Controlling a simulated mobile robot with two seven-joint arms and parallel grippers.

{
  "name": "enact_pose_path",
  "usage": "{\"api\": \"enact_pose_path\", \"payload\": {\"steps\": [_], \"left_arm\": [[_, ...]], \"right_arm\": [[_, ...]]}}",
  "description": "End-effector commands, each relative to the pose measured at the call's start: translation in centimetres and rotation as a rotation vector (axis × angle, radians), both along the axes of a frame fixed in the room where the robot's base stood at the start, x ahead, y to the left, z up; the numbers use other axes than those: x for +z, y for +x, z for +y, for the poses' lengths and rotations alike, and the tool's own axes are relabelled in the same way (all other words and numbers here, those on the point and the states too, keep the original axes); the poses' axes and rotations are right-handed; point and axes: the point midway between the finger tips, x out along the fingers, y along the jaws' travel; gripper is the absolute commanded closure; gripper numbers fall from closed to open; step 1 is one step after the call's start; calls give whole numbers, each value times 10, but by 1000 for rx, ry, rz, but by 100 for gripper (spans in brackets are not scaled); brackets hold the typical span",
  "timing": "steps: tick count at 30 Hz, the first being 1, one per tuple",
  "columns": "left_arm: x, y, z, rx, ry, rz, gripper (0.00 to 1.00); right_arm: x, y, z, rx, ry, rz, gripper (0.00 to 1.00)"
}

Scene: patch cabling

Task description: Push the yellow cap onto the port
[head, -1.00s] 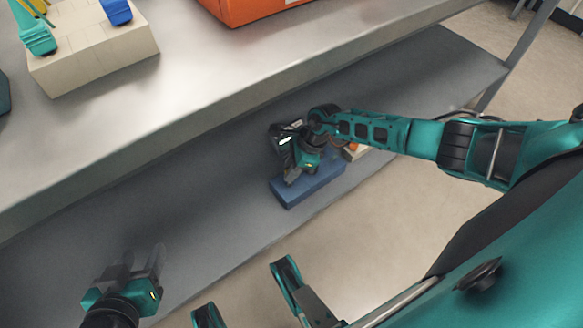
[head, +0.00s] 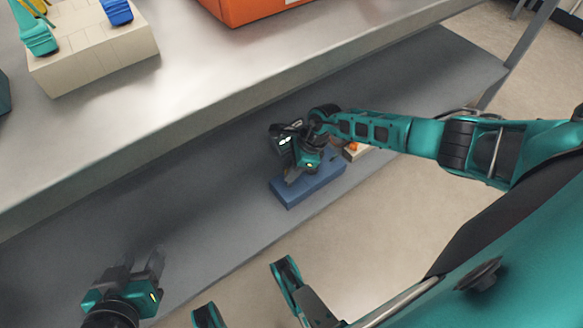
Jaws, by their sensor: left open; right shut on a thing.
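My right gripper (head: 291,180) reaches down over the blue block (head: 318,184) on the lower shelf. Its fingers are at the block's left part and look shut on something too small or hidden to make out. I cannot see the yellow cap clearly, nor a port on the block; the gripper covers part of the block's top. I cannot tell whether the held thing touches the block. My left gripper (head: 138,264) is open and empty, low at the left in front of the shelf, well apart from the block.
A small light tray (head: 357,152) with an orange thing (head: 352,146) sits behind the block, partly hidden by my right arm. The upper shelf (head: 200,75) overhangs, bearing a beige block (head: 95,62) and an orange box (head: 250,8). The lower shelf left of the block is clear.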

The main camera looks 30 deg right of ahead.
Motion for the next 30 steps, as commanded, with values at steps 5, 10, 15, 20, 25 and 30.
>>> {"api": "enact_pose_path", "payload": {"steps": [5,10,15,20,25,30], "left_arm": [[-1,-1,0,0,0,3,49],[-1,-1,0,0,0,3,49],[-1,-1,0,0,0,3,49],[0,0,0,0,0,0,49],[1,2,0,0,-1,-5,49],[2,3,0,-1,0,-7,49]], "right_arm": [[0,0,0,0,0,1,100],[0,0,0,0,0,1,100],[0,0,0,-1,0,1,100],[-3,0,1,0,2,2,100],[-8,0,1,0,2,2,100],[-12,0,0,-1,2,1,100]]}}
